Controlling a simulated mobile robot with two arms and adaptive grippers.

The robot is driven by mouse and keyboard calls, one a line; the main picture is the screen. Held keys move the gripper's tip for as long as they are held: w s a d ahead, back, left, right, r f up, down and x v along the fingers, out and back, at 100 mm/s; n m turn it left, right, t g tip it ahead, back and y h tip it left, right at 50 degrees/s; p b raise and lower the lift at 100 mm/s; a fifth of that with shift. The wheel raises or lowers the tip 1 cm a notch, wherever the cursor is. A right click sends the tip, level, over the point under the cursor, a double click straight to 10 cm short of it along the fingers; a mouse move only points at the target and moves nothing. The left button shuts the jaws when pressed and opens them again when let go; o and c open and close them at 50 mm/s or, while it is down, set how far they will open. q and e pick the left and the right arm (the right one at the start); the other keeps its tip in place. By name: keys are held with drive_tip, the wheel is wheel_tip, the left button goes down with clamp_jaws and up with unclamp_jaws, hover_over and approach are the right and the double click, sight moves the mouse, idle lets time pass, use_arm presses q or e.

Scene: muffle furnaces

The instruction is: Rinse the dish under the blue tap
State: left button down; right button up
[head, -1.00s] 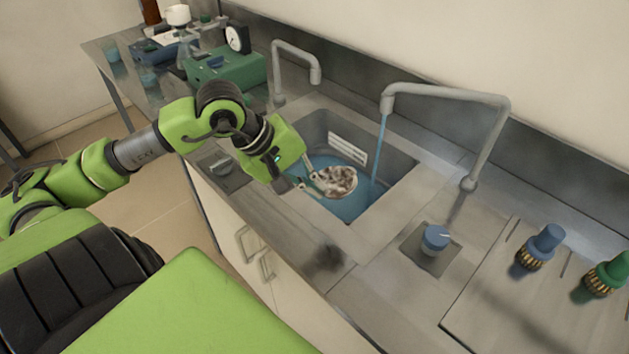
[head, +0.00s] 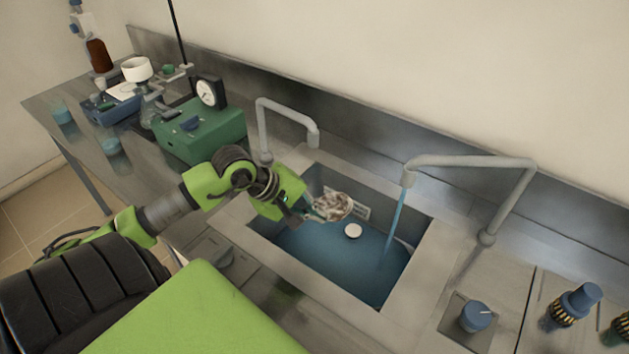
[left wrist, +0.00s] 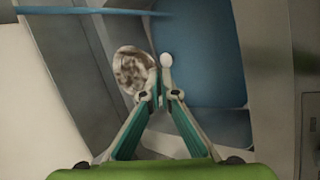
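The dish (head: 336,205) is a small pale bowl with brown and grey stains inside. It is at the fingertips of my left gripper (head: 309,209), above the back left part of the sink (head: 425,250). In the left wrist view the dish (left wrist: 132,70) lies beside the left fingertip, and a gap shows between the fingertips (left wrist: 160,96); the exact contact is hard to see. The right-hand gooseneck tap (head: 470,161) runs a blue stream (head: 395,222) into the sink. The dish is left of the stream, apart from it. A blue knob (head: 475,316) stands in front of this tap. My right gripper is not in view.
Blue water (head: 340,262) covers the sink floor, with a white round disc (head: 353,230) showing there. A second tap (head: 285,108) stands behind my left wrist. A green box with a dial (head: 205,130) is to the left. A blue valve (head: 575,302) stands at right.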

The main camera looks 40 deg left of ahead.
sight(343, 217)
use_arm(q)
drive_tip(key=shift+w+d+p, duration=0.15)
drive_tip(key=shift+w+d, duration=0.25)
drive_tip(key=shift+d, duration=0.2)
drive_tip(key=shift+w+d+p, duration=0.15)
drive_tip(key=shift+w+d, duration=0.2)
drive_tip(key=shift+d, duration=0.25)
drive_tip(key=shift+w+d+f+p, duration=0.15)
drive_tip(key=shift+w+d+p, duration=0.1)
drive_tip(key=shift+w+d, duration=0.3)
drive_tip(key=shift+w+d+f+p, duration=0.2)
drive_tip(key=shift+w+d, duration=0.15)
drive_tip(key=shift+d, duration=0.4)
drive_tip(key=w+d+f+b, duration=0.1)
drive_tip(key=w+d, duration=0.2)
drive_tip(key=d, duration=0.2)
drive_tip(key=shift+w+d+b, duration=0.2)
drive_tip(key=shift+w+b, duration=0.1)
drive_tip(key=shift+s+a, duration=0.1)
drive_tip(key=shift+s+a+b, duration=0.2)
drive_tip(key=shift+a+b, duration=0.15)
drive_tip(key=shift+b, duration=0.05)
drive_tip(key=shift+d, duration=0.15)
drive_tip(key=shift+w+d+b, duration=0.3)
drive_tip(key=shift+b, duration=0.05)
